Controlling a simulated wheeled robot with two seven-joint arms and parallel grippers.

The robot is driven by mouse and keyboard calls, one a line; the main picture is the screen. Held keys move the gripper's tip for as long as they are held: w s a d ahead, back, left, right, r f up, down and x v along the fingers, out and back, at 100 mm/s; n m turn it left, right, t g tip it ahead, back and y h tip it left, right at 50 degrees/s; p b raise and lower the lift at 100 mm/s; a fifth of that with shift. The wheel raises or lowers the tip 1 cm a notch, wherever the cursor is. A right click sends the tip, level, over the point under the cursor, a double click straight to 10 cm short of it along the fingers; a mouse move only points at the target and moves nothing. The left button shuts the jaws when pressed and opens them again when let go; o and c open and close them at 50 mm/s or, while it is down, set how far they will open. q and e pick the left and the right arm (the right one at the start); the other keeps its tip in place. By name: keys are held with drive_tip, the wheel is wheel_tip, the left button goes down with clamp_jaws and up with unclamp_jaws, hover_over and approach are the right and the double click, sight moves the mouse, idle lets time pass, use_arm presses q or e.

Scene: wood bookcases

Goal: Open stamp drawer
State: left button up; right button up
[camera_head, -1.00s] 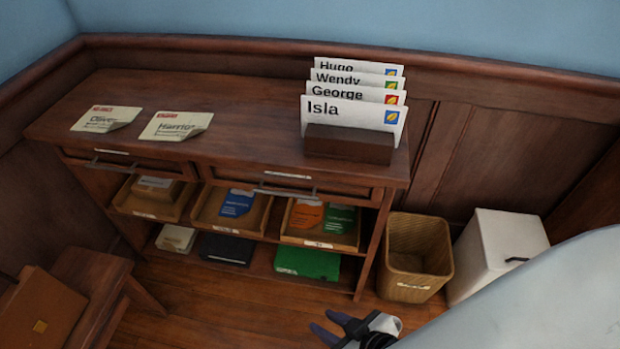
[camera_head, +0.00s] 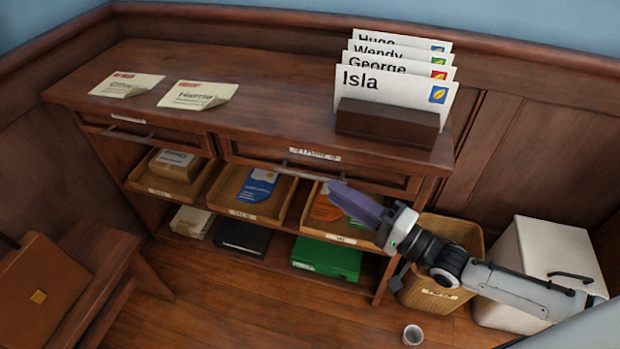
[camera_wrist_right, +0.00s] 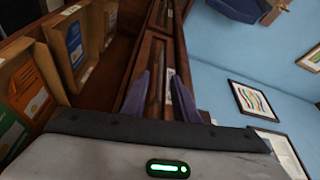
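The stamp drawer (camera_head: 240,150) is the right one of two drawers under the desk top, with a white label reading like "STAMPS" (camera_head: 315,154). It is closed. Its thin metal bar handle (camera_head: 300,170) runs along the front below the label. My right gripper (camera_head: 338,190) reaches in from the right, its purple fingers just below and in front of the handle's right end. In the right wrist view its two fingers (camera_wrist_right: 160,98) stand apart, with the drawer front (camera_wrist_right: 150,70) beyond the gap. No grasp of the handle shows. My left gripper is out of view.
Open trays (camera_head: 238,207) fill the shelf below the drawers. A green box (camera_head: 325,258) lies on the bottom shelf. A wicker bin (camera_head: 460,232) and white cabinet (camera_head: 548,245) stand right of the desk. A letter holder (camera_head: 387,122) and two notes are on top. A cup (camera_head: 413,335) stands on the floor.

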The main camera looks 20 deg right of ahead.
sight(310, 177)
drive_tip(key=x, duration=0.8)
drive_tip(key=shift+w+a+b, duration=0.1)
drive_tip(key=shift+w+b, duration=0.05)
drive_tip(key=shift+b, duration=0.2)
clamp_jaws()
idle(0.9)
